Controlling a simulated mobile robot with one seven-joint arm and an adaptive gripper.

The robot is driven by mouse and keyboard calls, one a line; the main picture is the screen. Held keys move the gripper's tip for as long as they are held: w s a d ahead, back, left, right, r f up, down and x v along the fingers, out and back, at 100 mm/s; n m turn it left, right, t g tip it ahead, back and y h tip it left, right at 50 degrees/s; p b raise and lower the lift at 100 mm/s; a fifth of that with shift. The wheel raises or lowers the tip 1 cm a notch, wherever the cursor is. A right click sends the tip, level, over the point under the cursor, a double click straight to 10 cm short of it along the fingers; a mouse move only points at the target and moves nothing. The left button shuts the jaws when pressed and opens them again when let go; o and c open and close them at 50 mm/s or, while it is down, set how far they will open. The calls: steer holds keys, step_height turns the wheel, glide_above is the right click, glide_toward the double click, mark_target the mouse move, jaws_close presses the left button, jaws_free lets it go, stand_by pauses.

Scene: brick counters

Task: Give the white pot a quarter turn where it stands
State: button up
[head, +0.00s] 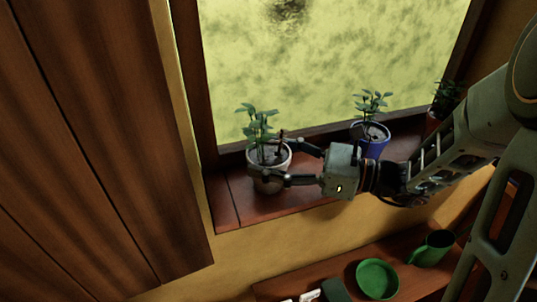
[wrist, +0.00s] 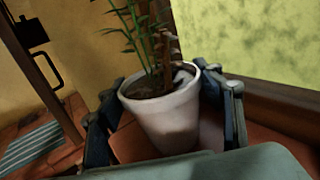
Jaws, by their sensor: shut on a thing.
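The white pot (head: 270,184) stands on the window sill at its left end in the head view, with a leafy green plant in dark soil. My gripper (head: 276,160) reaches in from the right, one finger on the window side and one on the near side of the pot. In the wrist view the white pot (wrist: 165,118) is between the two dark fingers of my gripper (wrist: 168,110), which are shut on it. The pot looks upright in the head view. Its base is partly hidden in both views.
A blue pot (head: 372,141) with a plant stands to the right on the wooden sill (head: 234,204), and another plant (head: 446,98) is farther right. The window frame is close behind. A wooden panel (head: 90,130) is at left.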

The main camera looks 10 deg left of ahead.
steer(key=o, duration=1.9)
steer(key=shift+d, duration=0.1)
